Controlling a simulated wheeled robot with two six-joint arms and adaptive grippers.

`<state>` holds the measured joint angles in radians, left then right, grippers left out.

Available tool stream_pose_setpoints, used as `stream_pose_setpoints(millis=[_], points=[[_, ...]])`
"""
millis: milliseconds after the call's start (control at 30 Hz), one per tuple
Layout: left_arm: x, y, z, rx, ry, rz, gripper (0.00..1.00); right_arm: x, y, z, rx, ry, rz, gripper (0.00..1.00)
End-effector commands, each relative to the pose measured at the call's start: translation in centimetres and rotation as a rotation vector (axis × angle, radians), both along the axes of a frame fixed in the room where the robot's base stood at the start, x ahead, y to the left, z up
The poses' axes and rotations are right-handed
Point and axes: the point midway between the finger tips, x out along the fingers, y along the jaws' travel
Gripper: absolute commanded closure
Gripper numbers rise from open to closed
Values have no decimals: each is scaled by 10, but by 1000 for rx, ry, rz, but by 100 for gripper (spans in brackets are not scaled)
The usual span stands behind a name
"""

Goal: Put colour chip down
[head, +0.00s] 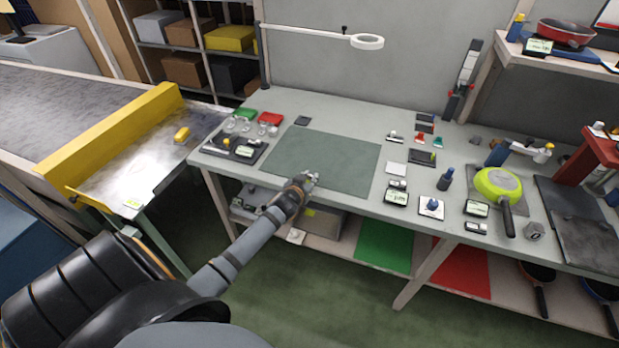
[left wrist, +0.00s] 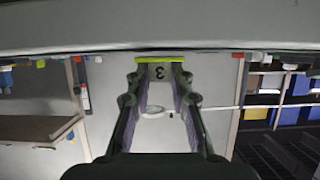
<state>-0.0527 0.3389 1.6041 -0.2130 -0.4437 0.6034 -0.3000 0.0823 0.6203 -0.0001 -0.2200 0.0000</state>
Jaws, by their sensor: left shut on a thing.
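My left gripper (head: 306,180) is over the front edge of the workbench, by the near edge of the dark green mat (head: 322,155). In the left wrist view, its two fingers (left wrist: 160,84) are shut on a thin chip with a lime-green edge (left wrist: 159,60). A dark figure like a 3 shows just below the lime edge. In the head view the chip is too small to make out at the fingertips. A lime-green pan (head: 495,183) stands on the bench at the right. My right gripper is not in view.
The mat is bare. A dark tray (head: 257,155) with small items is left of it; red and green bins (head: 270,118) stand behind. A ring lamp (head: 367,42) hangs above. A yellow-railed conveyor (head: 110,140) is at left.

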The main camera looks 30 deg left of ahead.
Motion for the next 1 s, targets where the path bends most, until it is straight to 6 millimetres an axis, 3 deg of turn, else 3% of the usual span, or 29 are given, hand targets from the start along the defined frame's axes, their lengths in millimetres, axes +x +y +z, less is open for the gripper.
stream_pose_setpoints(millis=[133, 167, 300, 567, 700, 767, 1000], points=[[0, 0, -6, 0, 0, 0, 95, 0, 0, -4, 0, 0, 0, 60], [0, 0, -5, 0, -1, 0, 76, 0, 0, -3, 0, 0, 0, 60], [0, 0, -4, 0, 0, 0, 57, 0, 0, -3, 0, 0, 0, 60], [0, 0, -4, 0, 0, 0, 56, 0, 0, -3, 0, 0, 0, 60], [0, 0, 9, 0, -1, 0, 56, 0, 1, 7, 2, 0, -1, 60], [-10, -2, 7, 3, 2, -2, 56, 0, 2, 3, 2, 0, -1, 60], [-64, -15, 30, 6, 2, -4, 56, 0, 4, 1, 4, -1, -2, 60]])
